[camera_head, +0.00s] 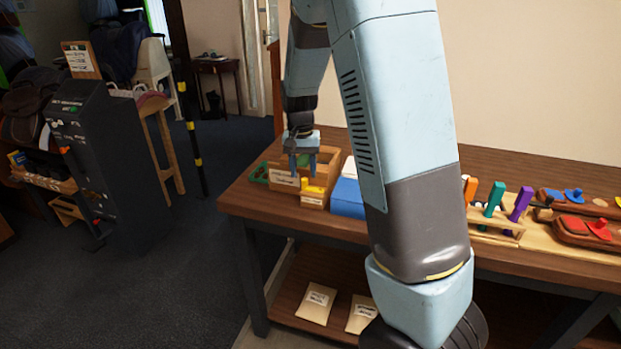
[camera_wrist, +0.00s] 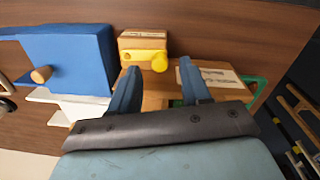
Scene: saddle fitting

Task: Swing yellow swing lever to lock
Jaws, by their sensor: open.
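The yellow swing lever (camera_head: 313,189) is on the front of a small wooden block (camera_head: 313,201) at the front left of the workbench. In the wrist view the yellow swing lever (camera_wrist: 144,54) lies across the block (camera_wrist: 143,37), with its round yellow knob (camera_wrist: 160,62) at the right end. My gripper (camera_head: 304,166) is above the wooden box just behind the lever. In the wrist view my gripper (camera_wrist: 158,72) is open and empty, its two fingers apart with the knob showing between and beyond their tips. No contact with the lever shows.
A blue box (camera_head: 347,198) with a wooden knob stands right of the lever block. A labelled wooden box (camera_head: 285,180) and a green tray (camera_head: 259,173) are at the left. Coloured upright handles (camera_head: 495,199) and red-topped pieces (camera_head: 588,230) stand further right, past my arm.

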